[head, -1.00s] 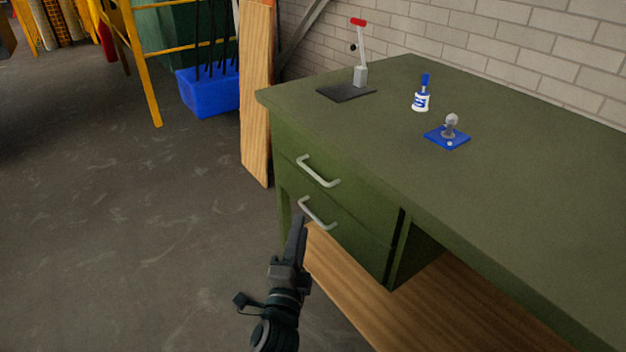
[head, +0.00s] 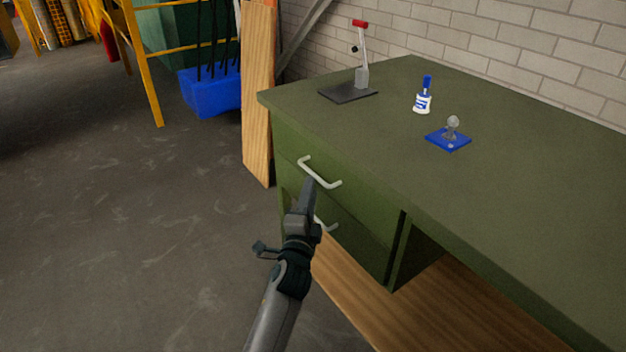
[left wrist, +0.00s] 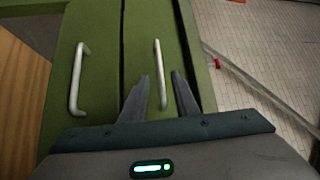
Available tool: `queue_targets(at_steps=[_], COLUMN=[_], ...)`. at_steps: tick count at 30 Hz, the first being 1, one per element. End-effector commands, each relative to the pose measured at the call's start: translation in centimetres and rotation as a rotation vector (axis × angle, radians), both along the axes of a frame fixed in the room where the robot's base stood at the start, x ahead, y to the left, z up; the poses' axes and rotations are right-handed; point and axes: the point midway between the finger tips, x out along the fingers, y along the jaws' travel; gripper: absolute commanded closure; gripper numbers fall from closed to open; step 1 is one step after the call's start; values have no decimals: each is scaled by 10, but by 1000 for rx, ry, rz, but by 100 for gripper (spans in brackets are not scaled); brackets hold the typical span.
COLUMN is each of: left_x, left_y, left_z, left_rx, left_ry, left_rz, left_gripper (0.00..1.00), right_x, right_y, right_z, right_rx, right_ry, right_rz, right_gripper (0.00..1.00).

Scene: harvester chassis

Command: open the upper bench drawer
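The upper bench drawer (head: 350,197) is a green front with a pale bar handle (head: 318,174); it looks closed. My left gripper (head: 309,184) is in front of the drawers, its tips just below and in front of the upper handle. In the left wrist view, the open fingers of the left gripper (left wrist: 160,76) appear on either side of the upper handle (left wrist: 158,62). I cannot tell whether they touch it. The lower drawer's handle (left wrist: 77,78) is left of the fingers there; in the head view my gripper partly hides it. My right gripper is not in view.
The green bench top (head: 400,160) holds a lever tool (head: 361,75), a white and blue bottle (head: 423,100) and a blue-based piece (head: 448,138). A wooden board (head: 258,100) leans at the bench's left end. Floor in front of the drawers is clear.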

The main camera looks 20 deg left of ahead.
Motion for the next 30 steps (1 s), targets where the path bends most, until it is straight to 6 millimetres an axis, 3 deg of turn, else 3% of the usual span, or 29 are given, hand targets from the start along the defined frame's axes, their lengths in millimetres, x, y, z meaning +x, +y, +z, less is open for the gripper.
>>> queue_targets(at_steps=[3,9,22,23,26,30], left_x=[20,41,49,49,48,48], left_y=[3,6,7,7,7,6], left_z=[3,5,6,6,6,6], left_rx=[0,0,0,0,0,0], left_ry=[-1,0,0,0,0,0], left_rz=[0,1,0,0,0,0], left_gripper=[72,72,72,74,98,100], right_x=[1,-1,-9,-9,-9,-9], right_y=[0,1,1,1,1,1], right_z=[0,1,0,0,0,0], right_rx=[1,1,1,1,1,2], right_ry=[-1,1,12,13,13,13], right_rz=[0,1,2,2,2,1], right_gripper=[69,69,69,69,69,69])
